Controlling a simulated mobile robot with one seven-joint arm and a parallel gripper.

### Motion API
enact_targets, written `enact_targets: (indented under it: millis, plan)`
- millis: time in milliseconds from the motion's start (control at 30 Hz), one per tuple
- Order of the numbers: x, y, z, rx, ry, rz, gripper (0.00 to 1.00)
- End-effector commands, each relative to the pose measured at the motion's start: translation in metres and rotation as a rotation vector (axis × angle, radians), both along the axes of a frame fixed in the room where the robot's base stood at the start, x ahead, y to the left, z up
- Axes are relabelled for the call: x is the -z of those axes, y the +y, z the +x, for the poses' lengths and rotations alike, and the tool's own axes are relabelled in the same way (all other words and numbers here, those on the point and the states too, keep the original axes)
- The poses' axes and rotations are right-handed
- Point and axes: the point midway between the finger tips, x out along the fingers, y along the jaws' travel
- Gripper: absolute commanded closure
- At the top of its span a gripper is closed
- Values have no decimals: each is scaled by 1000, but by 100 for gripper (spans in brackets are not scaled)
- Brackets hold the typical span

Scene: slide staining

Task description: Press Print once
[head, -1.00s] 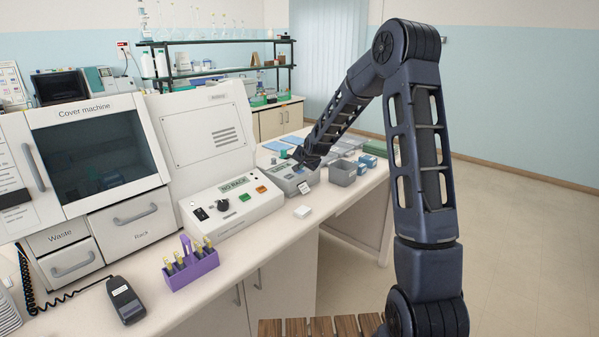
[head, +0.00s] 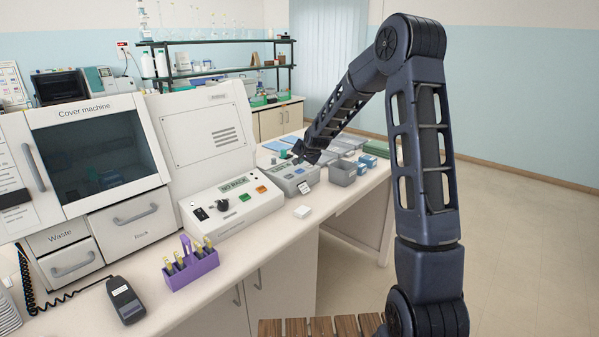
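A small grey printer-like device (head: 284,181) stands on the bench, right of the staining machine's control panel. It has a small display and coloured spots on top, too small to read, so I cannot make out a Print button. A white label (head: 305,187) sticks out at its front. My gripper (head: 302,158) is above the back right part of this device, pointing down. It is dark and small in the head view. I cannot tell whether its fingers are open or shut, or whether it touches the device.
The control panel (head: 233,205) reads "NO RACK". A grey open bin (head: 343,174) and blue boxes (head: 368,161) stand right of the device. A small white block (head: 302,212) lies in front. A purple rack (head: 192,268) with vials and a handheld unit (head: 126,300) are at the front left.

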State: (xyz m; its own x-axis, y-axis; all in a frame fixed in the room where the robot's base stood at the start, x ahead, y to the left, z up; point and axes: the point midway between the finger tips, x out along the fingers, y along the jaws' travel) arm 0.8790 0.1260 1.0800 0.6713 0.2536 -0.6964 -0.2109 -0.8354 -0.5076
Motion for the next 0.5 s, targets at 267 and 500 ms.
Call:
enact_targets:
  millis: [267, 500]
  plan:
    - [-23, 0, 0, 0, 0, 0, 100]
    - [-38, 0, 0, 0, 0, 0, 100]
